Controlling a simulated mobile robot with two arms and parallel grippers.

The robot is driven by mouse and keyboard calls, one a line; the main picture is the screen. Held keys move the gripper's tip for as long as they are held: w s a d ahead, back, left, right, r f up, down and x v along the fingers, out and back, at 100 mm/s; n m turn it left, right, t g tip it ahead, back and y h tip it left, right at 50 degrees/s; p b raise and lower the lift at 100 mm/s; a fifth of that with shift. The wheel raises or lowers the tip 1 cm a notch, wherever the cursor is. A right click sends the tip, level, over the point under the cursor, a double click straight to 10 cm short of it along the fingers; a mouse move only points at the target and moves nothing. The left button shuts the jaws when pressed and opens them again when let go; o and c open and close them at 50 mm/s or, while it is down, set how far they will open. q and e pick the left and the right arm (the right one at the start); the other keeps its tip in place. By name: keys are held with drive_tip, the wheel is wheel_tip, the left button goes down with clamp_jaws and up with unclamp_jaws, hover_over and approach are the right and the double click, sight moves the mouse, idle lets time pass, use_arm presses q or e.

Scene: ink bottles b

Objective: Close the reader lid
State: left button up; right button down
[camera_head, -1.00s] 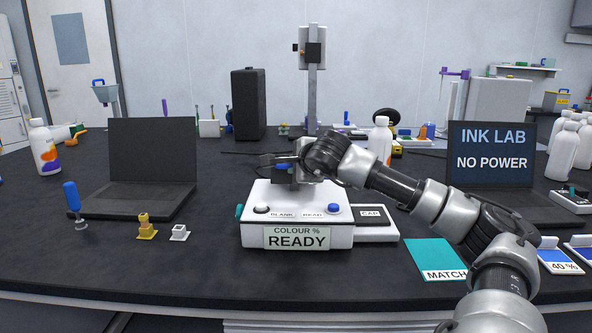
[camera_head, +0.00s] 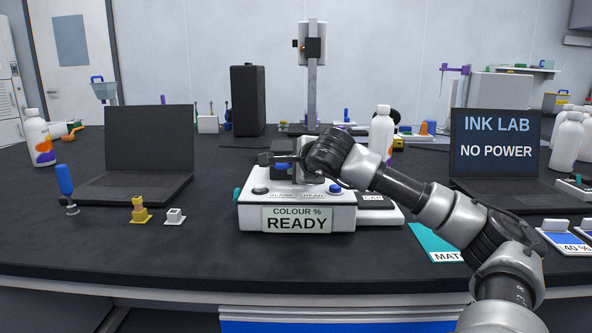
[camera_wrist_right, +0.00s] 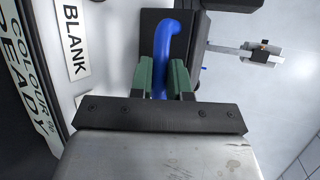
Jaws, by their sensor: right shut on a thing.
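The colour reader (camera_head: 297,218) is a white box in the middle of the bench, with a front label reading "COLOUR % READY". Its dark lid (camera_head: 284,174) is at the back of its top, mostly behind my right gripper (camera_head: 290,159). In the right wrist view, a curved blue handle (camera_wrist_right: 172,35) lies between the green-padded fingers of the right gripper (camera_wrist_right: 161,78), which is shut on it. A black part (camera_wrist_right: 147,45) shows behind the handle. How far the lid is open cannot be told. My left gripper is not in view.
A "CAP" pad (camera_head: 374,201) adjoins the reader's right side. A teal "MATCH" card (camera_head: 436,243) lies under my right forearm. A laptop (camera_head: 150,145) and small yellow (camera_head: 139,211) and white (camera_head: 174,216) blocks stand left. A white bottle (camera_head: 381,133) stands behind the arm.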

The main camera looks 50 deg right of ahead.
drive_tip(key=shift+w+a+f+b, duration=0.1)
drive_tip(key=shift+a+f+b, duration=0.1)
drive_tip(key=shift+f, duration=0.4)
drive_tip(key=shift+a+f+b, duration=0.1)
drive_tip(key=shift+a+f, duration=0.05)
drive_tip(key=shift+f, duration=0.4)
drive_tip(key=c, duration=1.5)
unclamp_jaws()
drive_tip(key=o, duration=0.4)
drive_tip(key=shift+s, duration=0.3)
drive_tip(key=shift+r, duration=0.1)
